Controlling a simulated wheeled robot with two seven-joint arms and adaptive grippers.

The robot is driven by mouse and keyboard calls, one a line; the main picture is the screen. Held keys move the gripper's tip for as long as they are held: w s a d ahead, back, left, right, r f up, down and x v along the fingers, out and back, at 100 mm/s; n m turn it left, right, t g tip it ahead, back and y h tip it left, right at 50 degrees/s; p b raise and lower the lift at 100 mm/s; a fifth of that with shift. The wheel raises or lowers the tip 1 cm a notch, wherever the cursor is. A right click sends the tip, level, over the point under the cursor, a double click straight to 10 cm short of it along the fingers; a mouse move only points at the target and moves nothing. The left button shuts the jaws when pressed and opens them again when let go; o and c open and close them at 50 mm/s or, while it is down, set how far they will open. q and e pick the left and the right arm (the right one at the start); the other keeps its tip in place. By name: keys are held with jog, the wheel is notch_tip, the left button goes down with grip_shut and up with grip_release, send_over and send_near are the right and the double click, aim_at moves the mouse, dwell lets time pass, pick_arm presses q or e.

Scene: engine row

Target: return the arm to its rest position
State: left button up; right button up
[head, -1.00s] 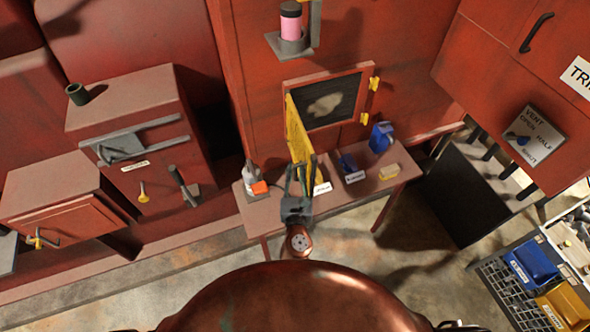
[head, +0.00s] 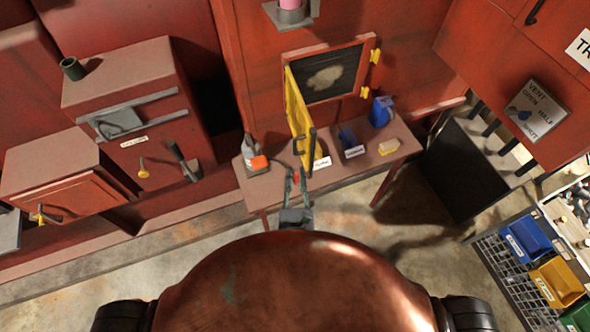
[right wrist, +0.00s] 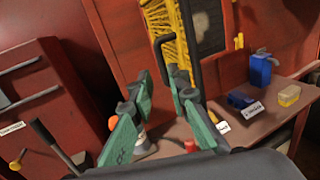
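My right gripper (head: 296,172) is at the middle of the head view, in front of the bench edge and below the open yellow door (head: 297,105). Its two green fingers are apart with nothing held between them, as the right wrist view (right wrist: 160,82) also shows. The door's dark handle (head: 312,150) is clear of the fingers; it stands beyond them in the right wrist view (right wrist: 160,50). My left gripper is not in view.
The bench (head: 345,171) holds a bottle (head: 249,148) with an orange part, a blue can (head: 381,111) and a yellow block (head: 388,146). A rack with blue (head: 527,239) and yellow (head: 558,281) bins stands at right.

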dwell(0.4)
jog(key=d+f+m+g+b, duration=0.2)
jog(key=d+f+m+g, duration=0.1)
jog(key=f, duration=1)
jog(key=s+d+f+m+g+b, duration=0.1)
jog(key=d+f+m+g+b, duration=0.15)
jog(key=f, duration=1.15)
jog(key=d+f+m+g+b, duration=0.1)
jog(key=d+f+m+g, duration=0.2)
jog(key=f, duration=1)
jog(key=s+d+f+m+g+b, duration=0.2)
jog(key=s+d+f+m, duration=0.25)
jog(key=f, duration=0.55)
jog(key=s+d+f+m+g+b, duration=0.15)
jog(key=s+d+f+m, duration=0.35)
jog(key=f, duration=0.6)
jog(key=s+d+f+m+g+b, duration=0.1)
jog(key=s+d+f+m, duration=0.4)
jog(key=s, duration=0.5)
jog(key=s+d+f+m+g+b, duration=0.2)
jog(key=s+d+f+m, duration=0.3)
jog(key=s+f, duration=0.3)
jog(key=s+d+f+m+g+b, duration=0.2)
jog(key=s+d+f+m, duration=0.3)
jog(key=s, duration=0.7)
notch_tip(320, 180, down, 2)
jog(key=shift+s+d+f+m+b, duration=0.15)
jog(key=shift+f+m+b, duration=0.2)
jog(key=shift+m, duration=0.45)
